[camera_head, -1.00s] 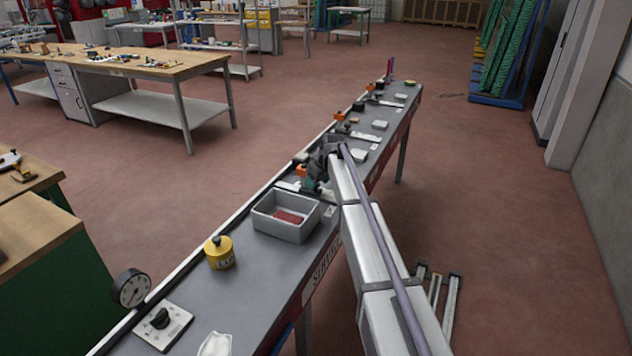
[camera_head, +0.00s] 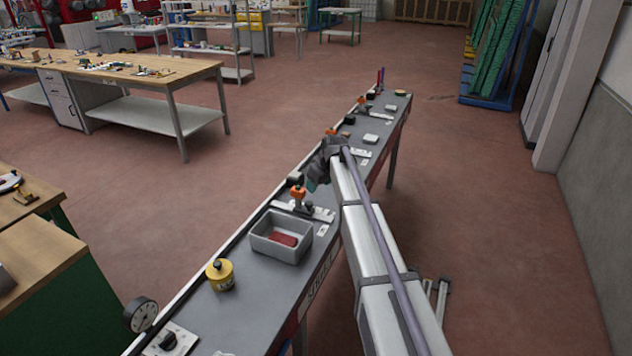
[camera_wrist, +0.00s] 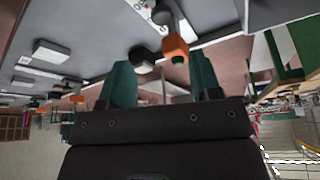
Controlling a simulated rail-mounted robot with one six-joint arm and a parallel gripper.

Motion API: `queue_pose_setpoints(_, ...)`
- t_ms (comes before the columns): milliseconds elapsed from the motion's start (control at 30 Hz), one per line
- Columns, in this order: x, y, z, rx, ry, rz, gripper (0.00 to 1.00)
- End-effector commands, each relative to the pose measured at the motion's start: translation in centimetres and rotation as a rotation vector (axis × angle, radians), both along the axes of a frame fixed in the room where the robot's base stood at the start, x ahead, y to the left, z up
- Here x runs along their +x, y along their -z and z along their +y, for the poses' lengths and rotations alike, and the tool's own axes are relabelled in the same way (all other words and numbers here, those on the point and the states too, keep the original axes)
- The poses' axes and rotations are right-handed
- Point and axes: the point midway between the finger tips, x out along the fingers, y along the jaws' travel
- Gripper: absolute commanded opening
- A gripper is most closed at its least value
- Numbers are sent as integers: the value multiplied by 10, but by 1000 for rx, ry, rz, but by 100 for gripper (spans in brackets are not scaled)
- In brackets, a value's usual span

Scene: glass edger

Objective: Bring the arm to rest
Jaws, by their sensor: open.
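My gripper (camera_head: 318,178) is at the end of my arm, above the long grey bench (camera_head: 240,320), just beyond the grey bin in the head view. In the wrist view my gripper (camera_wrist: 160,88) shows two green fingers set well apart. No object is held between them. An orange-tipped clamp (camera_head: 298,192) stands on the bench close to my gripper. Its orange tip (camera_wrist: 175,48) shows beyond the fingers in the wrist view, apart from them as far as I can tell.
A grey bin (camera_head: 262,248) with a red piece inside, a yellow pot (camera_head: 220,274), a dial gauge (camera_head: 140,314) and a knob plate (camera_head: 170,340) stand on the near bench. More clamps and blocks line its far part.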

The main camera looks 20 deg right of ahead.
Motion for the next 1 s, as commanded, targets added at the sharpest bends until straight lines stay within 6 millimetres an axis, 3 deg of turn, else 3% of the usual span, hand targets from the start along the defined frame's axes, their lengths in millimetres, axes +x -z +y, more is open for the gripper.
queue_pose_setpoints(200,0,2,0,11,27,10,58)
queue_pose_setpoints(267,-12,4,0,28,98,55,58)
queue_pose_setpoints(367,-86,9,6,33,244,159,58)
queue_pose_setpoints(500,-222,14,32,-2,427,297,58)
queue_pose_setpoints(600,-309,15,48,-43,508,360,58)
queue_pose_setpoints(700,-370,15,59,-79,529,388,58)
queue_pose_setpoints(800,-399,15,68,-97,508,389,58)
queue_pose_setpoints(1000,-397,15,75,-99,491,387,58)
